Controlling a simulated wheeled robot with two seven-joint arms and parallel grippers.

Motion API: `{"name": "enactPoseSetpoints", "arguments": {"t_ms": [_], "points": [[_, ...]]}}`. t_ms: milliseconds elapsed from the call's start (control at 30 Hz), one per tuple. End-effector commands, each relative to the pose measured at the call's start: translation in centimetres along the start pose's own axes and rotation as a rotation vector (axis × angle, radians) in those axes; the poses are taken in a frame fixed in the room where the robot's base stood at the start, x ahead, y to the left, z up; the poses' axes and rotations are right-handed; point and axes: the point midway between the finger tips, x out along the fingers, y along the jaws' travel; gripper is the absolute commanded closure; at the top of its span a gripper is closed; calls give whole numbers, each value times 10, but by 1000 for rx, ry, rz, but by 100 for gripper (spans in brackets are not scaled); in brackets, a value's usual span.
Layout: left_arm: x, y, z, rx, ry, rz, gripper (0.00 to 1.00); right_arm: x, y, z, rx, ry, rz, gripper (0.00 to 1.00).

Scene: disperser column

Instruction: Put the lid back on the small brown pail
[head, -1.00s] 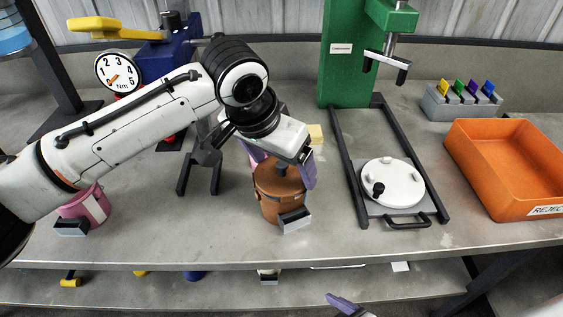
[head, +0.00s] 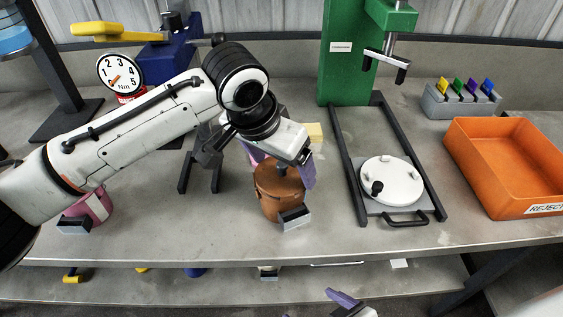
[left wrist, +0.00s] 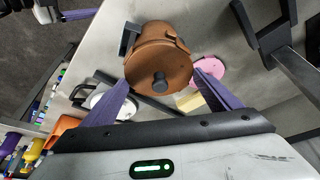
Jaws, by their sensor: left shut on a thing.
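The small brown pail (head: 270,205) stands upright on the bench, with a grey block-like tag on its front. Its brown lid (left wrist: 150,68), with a dark round knob, faces the camera in the left wrist view. My left gripper (left wrist: 160,85) is shut on the lid, one purple finger on each side of its edge. The lid is at the pail's mouth; I cannot tell whether it is fully seated. In the head view the hand covers part of the lid. Part of my right gripper (head: 343,299) shows at the bottom edge, its jaws unclear.
A pink pail (head: 92,207) stands at left. A pink round thing (left wrist: 209,67) and a yellow block (head: 314,132) lie behind the brown pail. The green press (head: 345,60), a white disc (head: 394,181) and an orange reject bin (head: 490,198) are at right.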

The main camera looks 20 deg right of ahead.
Motion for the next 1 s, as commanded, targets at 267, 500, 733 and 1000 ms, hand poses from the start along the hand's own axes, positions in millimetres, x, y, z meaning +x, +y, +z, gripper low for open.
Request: {"name": "enactPoseSetpoints", "arguments": {"t_ms": [267, 500, 733, 1000], "points": [[-1, 0, 0, 0, 0, 0, 38, -2, 0, -2, 0, 0, 0, 14], [-1, 0, 0, 0, 0, 1, 38, -6, -1, -6, 0, 0, 0, 14], [0, 0, 0, 0, 0, 0, 38, -8, -1, -8, 0, 0, 0, 14], [0, 0, 0, 0, 0, 0, 38, -8, -1, -8, 0, 0, 0, 14]]}}
